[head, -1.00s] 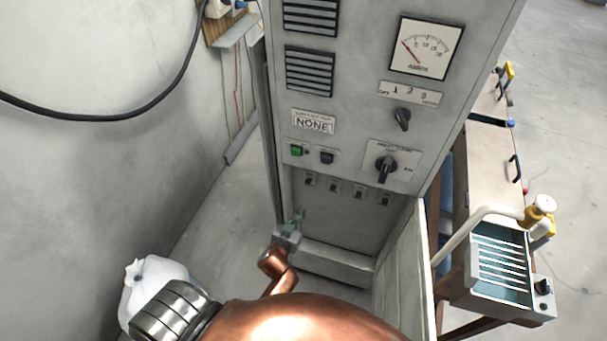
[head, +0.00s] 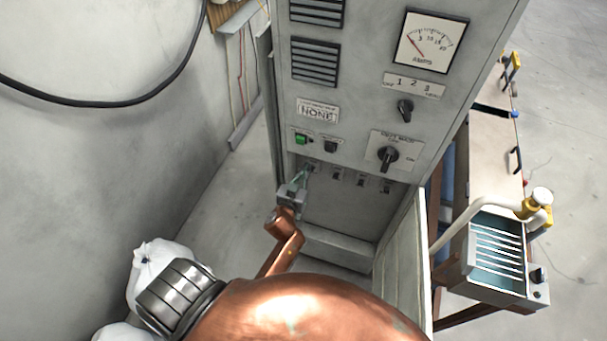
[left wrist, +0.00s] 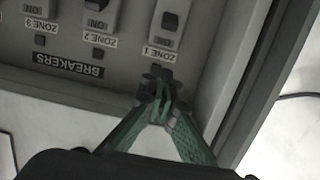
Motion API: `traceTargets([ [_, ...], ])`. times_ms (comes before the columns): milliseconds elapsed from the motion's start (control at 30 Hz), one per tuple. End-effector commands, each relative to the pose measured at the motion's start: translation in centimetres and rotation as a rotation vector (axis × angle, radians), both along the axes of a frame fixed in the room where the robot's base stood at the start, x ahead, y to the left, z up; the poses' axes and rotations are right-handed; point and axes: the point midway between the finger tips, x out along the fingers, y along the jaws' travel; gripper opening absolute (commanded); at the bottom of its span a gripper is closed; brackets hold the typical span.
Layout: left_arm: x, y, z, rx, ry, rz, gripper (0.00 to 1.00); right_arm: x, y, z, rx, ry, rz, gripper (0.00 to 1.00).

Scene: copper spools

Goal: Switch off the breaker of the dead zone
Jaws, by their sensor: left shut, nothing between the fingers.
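A grey control cabinet (head: 340,212) holds a row of breakers in a recess low on its front. The Zone 1 breaker (left wrist: 170,22), the Zone 2 breaker (left wrist: 98,20) and the Zone 3 breaker (left wrist: 38,8) show upside down in the left wrist view, above the BREAKERS label (left wrist: 68,65). A further breaker (head: 386,187) ends the row at right in the head view. My left gripper (head: 306,172) is shut and empty. Its green fingertips (left wrist: 160,78) are near the Zone 1 label; contact cannot be told. My right gripper is not in view.
Above the row are a NONE sign (head: 317,111), a green button (head: 301,139), a black button (head: 330,146), two rotary knobs (head: 388,155) (head: 405,110) and an amp meter (head: 431,40). A cabinet door panel (head: 405,265) stands at right. A white bag (head: 155,262) lies left.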

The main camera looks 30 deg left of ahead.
Motion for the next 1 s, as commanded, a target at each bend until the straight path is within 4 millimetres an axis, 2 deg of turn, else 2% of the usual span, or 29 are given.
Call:
traceTargets([
  [33, 1.3, 0.2, 0.0, 0.002, -0.002, -0.001, 0.00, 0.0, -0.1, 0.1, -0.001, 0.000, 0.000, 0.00],
  [267, 5.7, 1.3, -0.7, 0.001, -0.001, -0.001, 0.00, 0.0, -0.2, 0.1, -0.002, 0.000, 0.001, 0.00],
  [333, 4.9, 1.2, -2.3, -0.003, 0.005, 0.003, 0.00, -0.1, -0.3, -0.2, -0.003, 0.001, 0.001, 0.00],
  [500, 4.0, 0.9, -3.9, -0.002, 0.002, 0.001, 0.00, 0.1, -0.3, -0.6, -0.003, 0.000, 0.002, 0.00],
  [1000, 3.6, 1.0, -4.4, 0.000, 0.000, 0.000, 0.00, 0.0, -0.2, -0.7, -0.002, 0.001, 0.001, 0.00],
])
